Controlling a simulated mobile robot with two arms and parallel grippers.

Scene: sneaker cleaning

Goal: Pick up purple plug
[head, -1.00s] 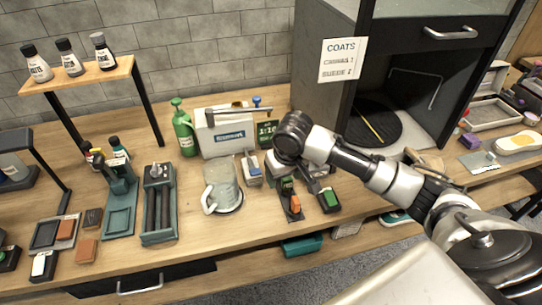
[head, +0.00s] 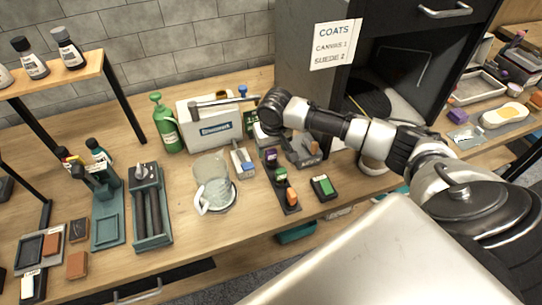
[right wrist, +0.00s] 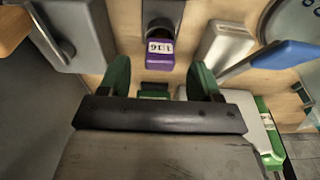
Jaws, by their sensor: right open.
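The purple plug (head: 270,155) sits at the far end of a dark strip (head: 282,183) on the bench. In the right wrist view the plug (right wrist: 160,48) carries a white label and lies just ahead of my right gripper (right wrist: 160,77). The gripper is open, with one green fingertip to each side of the plug's line. The plug is not gripped, and I cannot tell the height gap. In the head view my right wrist hangs just behind the plug and its fingers are mostly hidden. My left gripper is out of view.
An orange plug (head: 291,196) sits on the strip's near end. A grey device (head: 300,152) stands close to the right. A green-topped block (head: 323,187) lies nearer right. A dark cabinet rises behind.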

